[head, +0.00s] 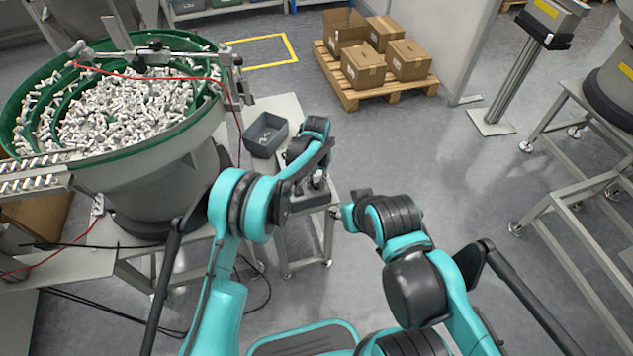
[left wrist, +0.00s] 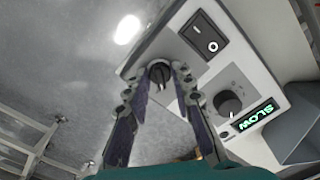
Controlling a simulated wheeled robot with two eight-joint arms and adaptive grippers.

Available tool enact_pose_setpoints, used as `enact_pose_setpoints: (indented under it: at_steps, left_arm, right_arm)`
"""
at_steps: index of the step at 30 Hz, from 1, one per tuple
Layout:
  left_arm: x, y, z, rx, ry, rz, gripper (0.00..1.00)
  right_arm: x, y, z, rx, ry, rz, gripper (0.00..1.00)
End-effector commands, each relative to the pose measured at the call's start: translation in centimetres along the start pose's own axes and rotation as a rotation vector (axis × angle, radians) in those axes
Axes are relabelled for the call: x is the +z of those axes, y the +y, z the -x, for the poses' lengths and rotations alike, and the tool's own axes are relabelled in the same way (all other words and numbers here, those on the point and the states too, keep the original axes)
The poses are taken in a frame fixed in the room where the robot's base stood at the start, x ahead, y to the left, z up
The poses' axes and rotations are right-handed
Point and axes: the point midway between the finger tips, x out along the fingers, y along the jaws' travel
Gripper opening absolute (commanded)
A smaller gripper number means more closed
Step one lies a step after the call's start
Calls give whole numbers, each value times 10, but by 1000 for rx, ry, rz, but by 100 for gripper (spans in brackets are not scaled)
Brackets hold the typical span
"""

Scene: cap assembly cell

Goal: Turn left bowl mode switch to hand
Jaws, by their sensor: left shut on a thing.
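The left bowl (head: 165,155) is a large green-rimmed feeder full of small white parts, at the left of the head view. Its control box (head: 304,203) stands on a small stand beside it and is partly hidden by my left arm. In the left wrist view the box's sloped panel (left wrist: 188,60) fills the upper right. The mode switch (left wrist: 158,71) is a small black knob near the panel's left edge. My left gripper (head: 318,184) is at the box, its fingers (left wrist: 160,82) shut on the switch from both sides. My right gripper (head: 341,212) is beside the stand; its fingers are too small to read.
The panel also has a black rocker switch (left wrist: 205,34), a larger knob (left wrist: 228,103) and a green display (left wrist: 254,115) reading SLOW. A grey bin (head: 265,135) sits behind the box. Cartons (head: 363,66) rest on a pallet (head: 372,97) farther back. Open floor lies right of the stand.

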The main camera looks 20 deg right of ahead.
Motion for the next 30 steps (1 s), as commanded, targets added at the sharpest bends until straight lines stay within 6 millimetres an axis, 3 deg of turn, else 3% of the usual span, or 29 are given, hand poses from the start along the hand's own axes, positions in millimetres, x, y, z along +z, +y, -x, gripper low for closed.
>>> enact_pose_setpoints:
  at_steps: [10,26,27,29,30]
  left_arm:
    - [0,0,0,0,-1,-137,0]
    - [0,0,0,0,-1,-160,0]
    - [0,0,0,0,-1,-160,29]
    - [0,0,0,0,-1,-159,45]
    - [0,0,0,0,-1,-159,45]
  right_arm:
    - [0,0,0,0,0,0,40]
    - [0,0,0,0,0,0,40]
    - [0,0,0,0,0,0,40]
    - [0,0,0,0,0,0,40]
    - [0,0,0,0,0,0,40]
